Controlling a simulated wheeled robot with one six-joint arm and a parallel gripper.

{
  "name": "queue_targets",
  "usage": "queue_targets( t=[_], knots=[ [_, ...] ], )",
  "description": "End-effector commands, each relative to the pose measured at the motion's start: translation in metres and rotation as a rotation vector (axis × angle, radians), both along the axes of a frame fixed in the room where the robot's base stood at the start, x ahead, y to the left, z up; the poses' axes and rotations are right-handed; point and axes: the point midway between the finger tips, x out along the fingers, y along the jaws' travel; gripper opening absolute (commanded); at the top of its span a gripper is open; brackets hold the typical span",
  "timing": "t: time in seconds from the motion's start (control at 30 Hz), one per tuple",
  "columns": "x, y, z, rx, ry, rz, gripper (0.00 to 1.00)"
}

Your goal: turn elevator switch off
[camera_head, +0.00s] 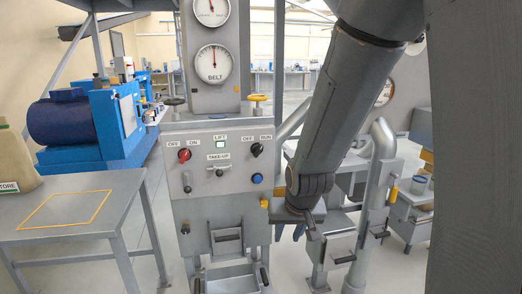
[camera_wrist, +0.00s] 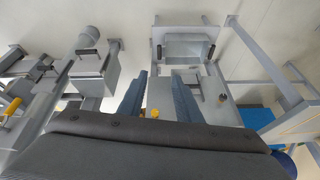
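A grey control panel (camera_head: 215,165) stands in the middle of the head view. No label on it reads "elevator". A red knob (camera_head: 184,155) sits under OFF and ON labels at left. A black knob (camera_head: 257,149) sits under OFF and RUN labels at right. A small pale-green square (camera_head: 220,143) is under the LIFT label between them. Which way the knobs point is too small to tell. My gripper (camera_head: 311,224) is right of and below the panel, apart from the knobs. In the wrist view its two fingers (camera_wrist: 159,78) are spread with nothing between them.
Below the LIFT label are a TAKE-UP lever (camera_head: 219,171) and a blue button (camera_head: 257,178). A grey pipe (camera_head: 379,185) and boxes with handles stand right of the panel. A grey table (camera_head: 70,205) is at left, a blue machine (camera_head: 95,120) behind it.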

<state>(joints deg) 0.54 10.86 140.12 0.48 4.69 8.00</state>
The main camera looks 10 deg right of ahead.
Motion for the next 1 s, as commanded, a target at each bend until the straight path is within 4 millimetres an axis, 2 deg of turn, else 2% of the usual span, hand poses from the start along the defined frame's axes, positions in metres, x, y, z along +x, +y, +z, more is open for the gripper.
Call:
queue_targets(
  t=[0.03, 0.1, 0.2, 0.3, 0.4, 0.5, 0.7, 0.87, 1.0],
  knots=[
    [0.029, 0.002, 0.003, 0.011, -0.080, -0.020, 0.31],
    [0.070, 0.004, 0.010, 0.034, -0.212, -0.052, 0.31],
    [0.124, 0.005, 0.024, 0.076, -0.400, -0.097, 0.31],
    [0.169, 0.005, 0.042, 0.127, -0.586, -0.137, 0.31],
    [0.203, 0.004, 0.062, 0.184, -0.760, -0.169, 0.31],
    [0.225, 0.002, 0.080, 0.238, -0.908, -0.190, 0.31],
    [0.242, 0.001, 0.103, 0.310, -1.090, -0.207, 0.31],
    [0.250, 0.001, 0.110, 0.329, -1.134, -0.208, 0.31],
    [0.268, 0.001, 0.111, 0.329, -1.136, -0.207, 0.31]
  ],
)
